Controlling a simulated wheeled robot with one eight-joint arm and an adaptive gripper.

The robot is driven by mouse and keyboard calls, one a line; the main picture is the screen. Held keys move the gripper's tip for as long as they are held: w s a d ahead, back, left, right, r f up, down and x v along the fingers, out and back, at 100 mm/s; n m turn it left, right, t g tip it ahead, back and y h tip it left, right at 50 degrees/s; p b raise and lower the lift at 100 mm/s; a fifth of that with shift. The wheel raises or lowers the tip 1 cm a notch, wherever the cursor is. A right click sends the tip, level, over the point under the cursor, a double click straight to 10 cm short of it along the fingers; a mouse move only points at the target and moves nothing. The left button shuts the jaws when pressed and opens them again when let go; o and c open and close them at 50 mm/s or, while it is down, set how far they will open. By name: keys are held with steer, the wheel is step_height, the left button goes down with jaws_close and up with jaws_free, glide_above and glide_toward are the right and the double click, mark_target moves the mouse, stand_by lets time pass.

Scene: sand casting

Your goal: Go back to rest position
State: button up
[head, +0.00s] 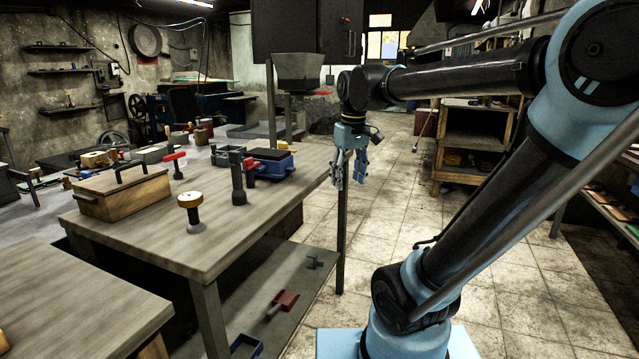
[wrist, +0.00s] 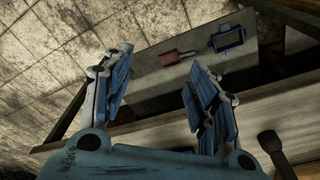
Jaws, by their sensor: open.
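My gripper (head: 349,181) hangs pointing down just past the right edge of the wooden workbench (head: 225,236), over the gap beside it. In the wrist view, its two blue fingers (wrist: 160,85) are spread wide apart with nothing between them. My arm stretches from the right of the head view, bent at the elbow, with the wrist near the middle of the picture.
A red scoop (head: 284,302) lies on the lower shelf. The tiled floor (head: 400,190) is clear beyond my arm.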

steer(key=s+d+f+m, duration=0.2)
steer(key=s+d+f, duration=0.1)
steer(key=f, duration=0.3)
steer(key=s+d+f+m, duration=0.1)
steer(key=s+d+f, duration=0.3)
steer(key=s+f, duration=0.2)
steer(key=s+d+f+m+t, duration=0.1)
steer(key=s+d+f+m, duration=0.1)
steer(key=s+d+f, duration=0.2)
step_height(320, 180, down, 3)
steer(key=shift+s+f+m, duration=0.15)
steer(key=shift+s+m, duration=0.15)
steer(key=shift+w+f, duration=0.2)
steer(key=shift+w, duration=0.25)
stand_by(1.5)
